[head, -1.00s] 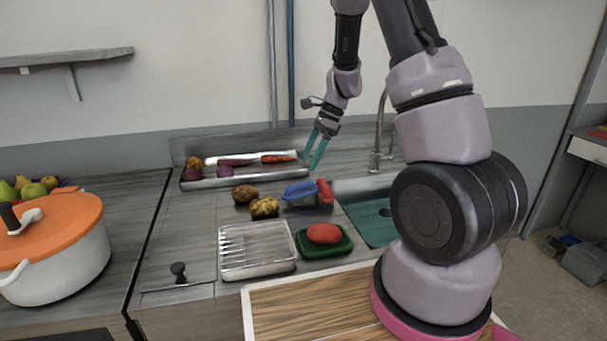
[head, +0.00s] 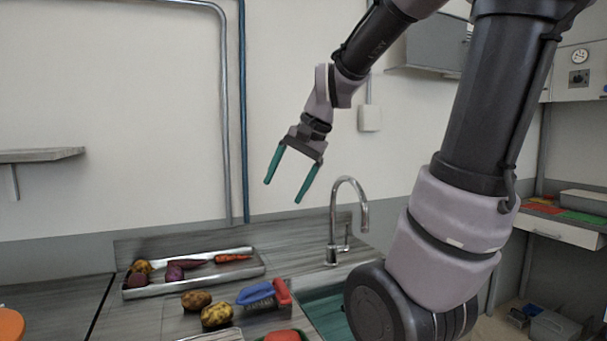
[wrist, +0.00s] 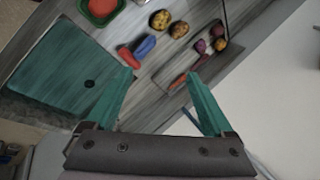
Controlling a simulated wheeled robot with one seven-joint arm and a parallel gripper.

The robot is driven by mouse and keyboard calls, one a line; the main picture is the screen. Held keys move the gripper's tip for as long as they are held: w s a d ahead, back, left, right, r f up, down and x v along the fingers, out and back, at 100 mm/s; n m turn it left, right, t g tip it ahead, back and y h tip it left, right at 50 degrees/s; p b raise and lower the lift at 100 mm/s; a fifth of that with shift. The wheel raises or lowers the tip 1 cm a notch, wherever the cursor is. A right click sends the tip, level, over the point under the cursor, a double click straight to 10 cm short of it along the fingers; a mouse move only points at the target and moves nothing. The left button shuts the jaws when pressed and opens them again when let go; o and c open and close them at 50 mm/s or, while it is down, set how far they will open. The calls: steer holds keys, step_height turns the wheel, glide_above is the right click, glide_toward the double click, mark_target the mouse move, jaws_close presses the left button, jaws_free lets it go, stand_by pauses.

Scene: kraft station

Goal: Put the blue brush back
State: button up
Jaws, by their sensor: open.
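The blue brush (head: 256,293) rests on the counter beside the sink, right next to a red brush (head: 282,291). Both also show in the wrist view, the blue one (wrist: 145,47) next to the red one (wrist: 127,57). My gripper (head: 284,190) has two teal fingers spread apart with nothing between them. It hangs in the air well above the counter, higher than the brushes and left of the faucet. In the wrist view my gripper (wrist: 158,76) points down toward the counter. The brushes' lower parts are hard to make out.
A metal tray (head: 137,293) of vegetables stands at the back left. Two potatoes (head: 197,299) (head: 216,315) lie left of the brushes. The teal sink (wrist: 72,78) is beside them, with a tall faucet (head: 334,220) behind. A green dish (wrist: 102,14) holds something red.

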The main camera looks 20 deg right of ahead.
steer(key=s+r+n+t+h, duration=0.1)
steer(key=s+r+n+t, duration=0.2)
steer(key=s, duration=0.5)
steer(key=shift+d+r+n+h, duration=0.15)
steer(key=shift+d+n+h, duration=0.2)
steer(key=shift+n, duration=0.25)
stand_by(0.4)
